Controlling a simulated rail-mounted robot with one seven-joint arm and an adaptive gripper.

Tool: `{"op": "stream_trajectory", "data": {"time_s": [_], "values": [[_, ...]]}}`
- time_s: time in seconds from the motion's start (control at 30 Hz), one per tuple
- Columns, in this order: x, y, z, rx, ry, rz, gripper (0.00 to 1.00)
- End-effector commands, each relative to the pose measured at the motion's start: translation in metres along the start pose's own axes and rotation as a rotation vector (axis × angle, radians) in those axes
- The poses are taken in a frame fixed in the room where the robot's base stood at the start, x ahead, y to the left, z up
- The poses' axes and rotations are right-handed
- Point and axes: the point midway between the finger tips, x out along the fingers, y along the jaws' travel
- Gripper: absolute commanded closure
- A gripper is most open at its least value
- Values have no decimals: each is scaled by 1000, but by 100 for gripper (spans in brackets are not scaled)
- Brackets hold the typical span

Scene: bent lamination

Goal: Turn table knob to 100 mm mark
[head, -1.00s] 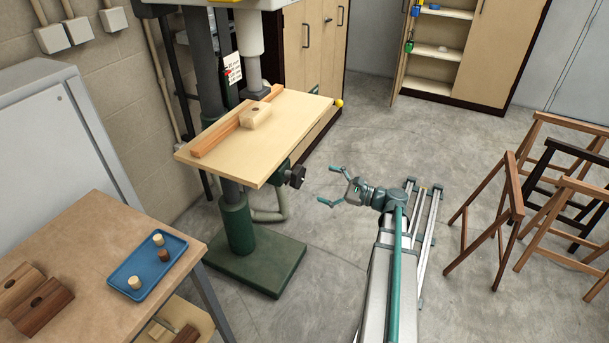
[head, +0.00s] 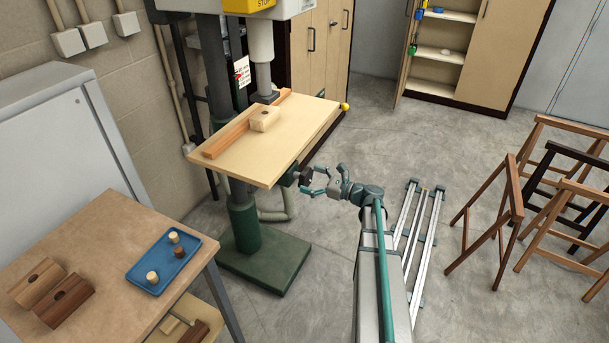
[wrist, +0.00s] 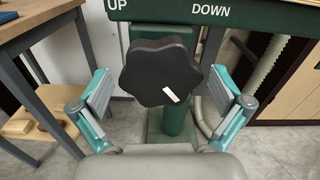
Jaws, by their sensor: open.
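The table knob (wrist: 158,66) is a black lobed knob with a white mark on its lower right face. It sits below the front edge of the drill press table (head: 250,172), and shows small and dark in the head view (head: 305,176). My gripper (head: 313,181) is open and faces it. In the wrist view the two fingers (wrist: 160,88) stand left and right of the knob, with gaps on both sides. A white scale card with a red pointer (head: 241,73) is on the column, its marks too small to read.
UP and DOWN (wrist: 211,9) are lettered above the knob. A wooden block (head: 265,118) and fence lie on the drill table. A workbench (head: 120,235) with a blue tray stands at left. Wooden trestles (head: 515,200) stand at right.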

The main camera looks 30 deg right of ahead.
Motion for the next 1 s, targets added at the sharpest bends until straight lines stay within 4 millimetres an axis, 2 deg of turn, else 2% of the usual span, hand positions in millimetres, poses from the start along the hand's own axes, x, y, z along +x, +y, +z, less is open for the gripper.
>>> {"op": "stream_trajectory", "data": {"time_s": [0.03,0.2,0.53,0.83,1.0], "values": [[8,-1,1,0,0,2,0],[20,0,0,-2,0,1,0],[22,0,0,-2,0,0,0],[22,0,0,-1,1,0,48],[22,1,-3,-30,0,0,48]]}}
